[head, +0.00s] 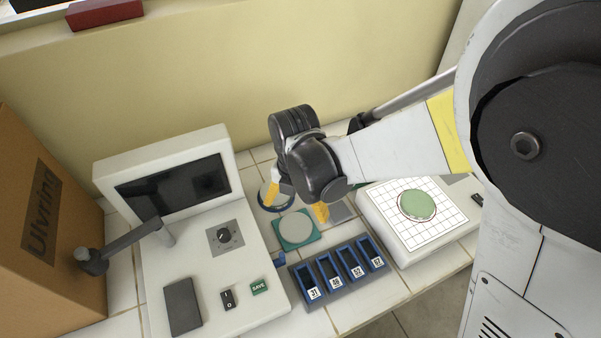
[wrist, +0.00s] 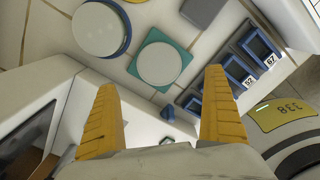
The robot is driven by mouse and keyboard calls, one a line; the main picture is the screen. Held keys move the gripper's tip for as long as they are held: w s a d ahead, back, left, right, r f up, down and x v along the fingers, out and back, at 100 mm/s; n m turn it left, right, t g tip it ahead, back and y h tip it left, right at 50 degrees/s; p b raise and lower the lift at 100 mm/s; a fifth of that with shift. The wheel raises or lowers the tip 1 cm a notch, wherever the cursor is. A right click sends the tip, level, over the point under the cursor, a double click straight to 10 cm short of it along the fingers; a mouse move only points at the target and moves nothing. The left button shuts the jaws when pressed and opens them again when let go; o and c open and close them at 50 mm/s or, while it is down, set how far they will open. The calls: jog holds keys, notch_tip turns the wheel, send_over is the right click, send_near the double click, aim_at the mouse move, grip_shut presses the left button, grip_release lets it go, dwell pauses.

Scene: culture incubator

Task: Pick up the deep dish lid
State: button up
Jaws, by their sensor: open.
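A pale round disc (head: 295,229) lies on a teal square pad; in the wrist view the disc (wrist: 160,63) is whitish and flat. A second pale round piece (wrist: 100,27) with a thick blue rim sits to its upper left; in the head view its blue rim (head: 263,204) is partly hidden by my gripper. I cannot tell which of these is the deep dish lid. My gripper (head: 296,203) hangs above the bench close to both. Its yellow fingers are spread wide and empty, and in the wrist view the gap between them (wrist: 160,80) is toward the teal pad.
A blue-slotted numbered rack (head: 340,272) stands in front of the pad. A gridded white board (head: 440,222) with a green dish (head: 417,204) is at right. A white device (head: 190,265) with a dark screen and a cardboard box (head: 50,220) are at left. A small grey square (wrist: 202,10) lies behind.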

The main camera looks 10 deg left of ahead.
aim_at(296, 227)
notch_tip(296, 227, down, 8)
jog(key=b, duration=0.3)
jog(key=shift+a+f, duration=0.1)
jog(key=shift+f, duration=0.05)
jog(key=c, duration=1.3)
